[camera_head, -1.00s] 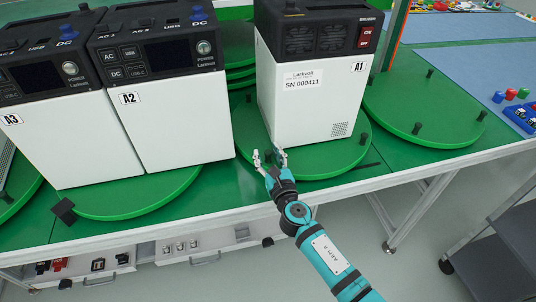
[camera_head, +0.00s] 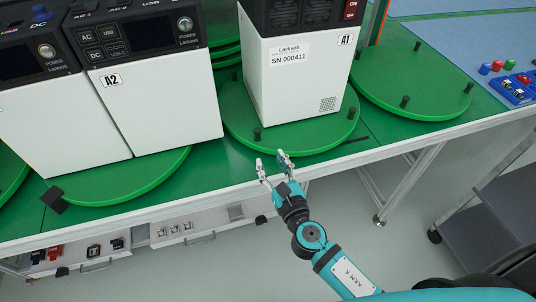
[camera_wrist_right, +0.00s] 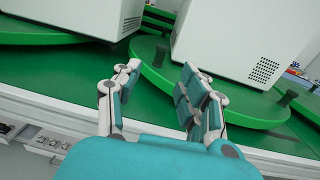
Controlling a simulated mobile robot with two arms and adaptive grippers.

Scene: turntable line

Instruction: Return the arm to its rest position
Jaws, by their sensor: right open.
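My right gripper (camera_head: 272,165) is open and empty at the front edge of the green table, in front of the turntable that bears unit A1. In the right wrist view its two fingers (camera_wrist_right: 157,95) stand apart with nothing between them. The white unit A1 (camera_head: 297,85) stands upright on a round green turntable (camera_head: 238,112), apart from the fingers. My right arm (camera_head: 340,272) comes in from the bottom right. My left gripper is not in view.
Unit A2 (camera_head: 165,108) and another white unit (camera_head: 55,130) stand at the left on green turntables. An empty turntable (camera_head: 430,85) is at the right. A grey cart (camera_head: 487,195) stands at the lower right. Drawers (camera_head: 190,240) are below the table edge.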

